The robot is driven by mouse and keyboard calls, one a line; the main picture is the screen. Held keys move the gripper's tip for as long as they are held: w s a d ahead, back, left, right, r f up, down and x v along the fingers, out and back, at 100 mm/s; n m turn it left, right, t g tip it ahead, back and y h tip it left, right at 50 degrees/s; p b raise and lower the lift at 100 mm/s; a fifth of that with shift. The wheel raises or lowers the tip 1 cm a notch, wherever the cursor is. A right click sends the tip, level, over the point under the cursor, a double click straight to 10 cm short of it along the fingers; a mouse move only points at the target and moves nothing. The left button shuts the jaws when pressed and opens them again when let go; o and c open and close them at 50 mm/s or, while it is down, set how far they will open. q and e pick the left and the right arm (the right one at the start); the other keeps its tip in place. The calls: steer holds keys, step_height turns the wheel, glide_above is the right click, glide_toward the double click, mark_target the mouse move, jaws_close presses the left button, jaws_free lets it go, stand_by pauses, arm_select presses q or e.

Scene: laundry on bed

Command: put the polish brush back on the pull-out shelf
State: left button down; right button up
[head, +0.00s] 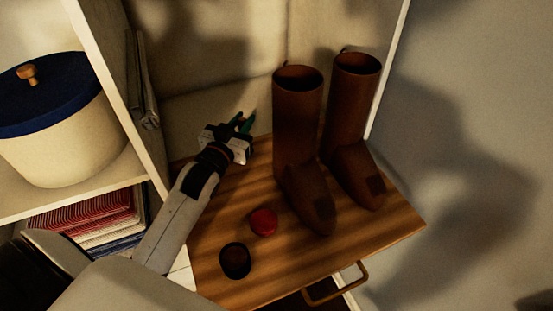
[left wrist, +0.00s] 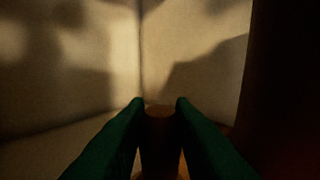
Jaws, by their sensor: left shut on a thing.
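My left gripper (head: 246,120) has green fingers and is over the back left of the wooden pull-out shelf (head: 290,265), near the rear wall. In the left wrist view its two fingertips (left wrist: 160,102) are shut on a brown wooden piece, which looks like the polish brush's handle (left wrist: 160,130). The brush's lower part is hidden, so I cannot tell whether it touches the shelf. In the head view the brush is hardly visible at the gripper. My right gripper is not in view.
Two tall brown boots (head: 297,120) (head: 355,95) stand on the shelf, right of my left gripper. A red tin (head: 263,222) and a dark round item (head: 235,260) lie in front. A cream basket with a blue lid (head: 55,120) and folded cloths (head: 90,215) fill the left compartments.

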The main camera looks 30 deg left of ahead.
arm_select(q)
steer(key=f, duration=0.2)
steer(key=s+f, duration=0.1)
steer(key=f, duration=0.3)
steer(key=f+p, duration=0.1)
steer(key=shift+w+f, duration=0.2)
steer(key=shift+w, duration=0.1)
steer(key=shift+f, duration=0.45)
steer(key=c, duration=1.2)
jaws_free()
steer(key=shift+f, duration=0.1)
steer(key=shift+c, duration=0.2)
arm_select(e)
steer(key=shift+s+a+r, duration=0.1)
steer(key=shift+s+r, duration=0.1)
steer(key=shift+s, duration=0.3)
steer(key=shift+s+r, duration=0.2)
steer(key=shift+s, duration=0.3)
